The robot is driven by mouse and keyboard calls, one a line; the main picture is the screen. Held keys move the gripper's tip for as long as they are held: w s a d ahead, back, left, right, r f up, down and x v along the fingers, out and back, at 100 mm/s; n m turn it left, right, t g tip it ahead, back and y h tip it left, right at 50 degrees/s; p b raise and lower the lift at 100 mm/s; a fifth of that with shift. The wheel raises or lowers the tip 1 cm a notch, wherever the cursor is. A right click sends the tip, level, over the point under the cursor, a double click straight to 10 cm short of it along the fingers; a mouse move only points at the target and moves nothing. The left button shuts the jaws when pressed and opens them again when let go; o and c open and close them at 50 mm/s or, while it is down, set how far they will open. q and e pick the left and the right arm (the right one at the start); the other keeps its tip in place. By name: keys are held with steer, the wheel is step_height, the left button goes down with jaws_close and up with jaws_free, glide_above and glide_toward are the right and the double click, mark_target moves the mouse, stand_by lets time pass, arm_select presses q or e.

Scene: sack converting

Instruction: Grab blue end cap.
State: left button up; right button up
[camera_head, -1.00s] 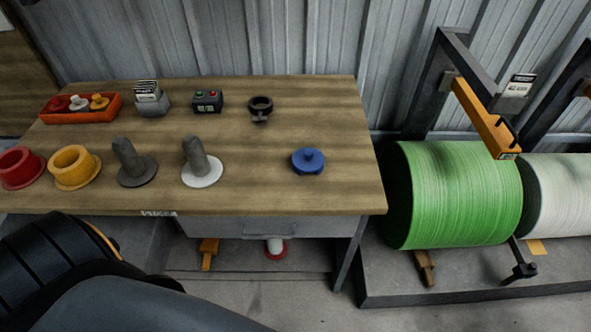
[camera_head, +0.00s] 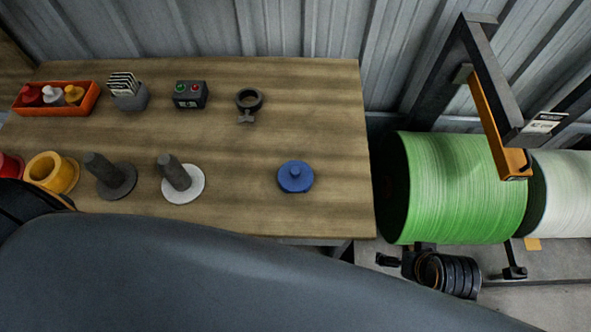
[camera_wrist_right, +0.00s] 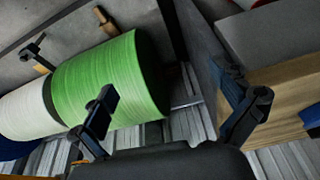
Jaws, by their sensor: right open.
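The blue end cap (camera_head: 295,177) lies on the wooden workbench near its front right, a round disc with a raised knob on top. A blue piece at the right edge of the right wrist view (camera_wrist_right: 312,117), mostly cut off, looks like the same cap. My right gripper (camera_wrist_right: 172,112) is open with nothing between its fingers. One finger shows against the green roll, the other near the bench edge. In the head view, dark ribbed parts of my right arm show low, right of the bench and away from the cap. My left gripper is not in view.
The workbench (camera_head: 235,215) also bears a grey peg on a white disc (camera_head: 185,183), a dark peg (camera_head: 110,178), a yellow collar (camera_head: 52,172), a black clamp ring (camera_head: 248,101) and a button box (camera_head: 190,95). Bench around the cap is clear.

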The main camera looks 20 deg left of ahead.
steer(key=w+a+r+n+g+y, duration=0.1)
steer(key=w+a+r+n+y, duration=0.15)
steer(key=a+r, duration=0.5)
steer(key=w+a+r+n+y, duration=0.2)
steer(key=a+r+n, duration=0.2)
steer(key=a, duration=0.7)
steer(key=w+a+r+n+g+y, duration=0.1)
steer(key=w+a+r+n+y, duration=0.25)
steer(key=a, duration=0.55)
steer(key=n+g+h+p, duration=0.1)
steer(key=n+h+p, duration=0.1)
steer(key=n+h, duration=0.7)
glide_above(296, 171)
step_height(296, 171, down, 3)
steer(key=shift+f, duration=0.65)
step_height(296, 171, down, 4)
steer(key=shift+f+p, duration=0.2)
steer(key=shift+p, duration=0.5)
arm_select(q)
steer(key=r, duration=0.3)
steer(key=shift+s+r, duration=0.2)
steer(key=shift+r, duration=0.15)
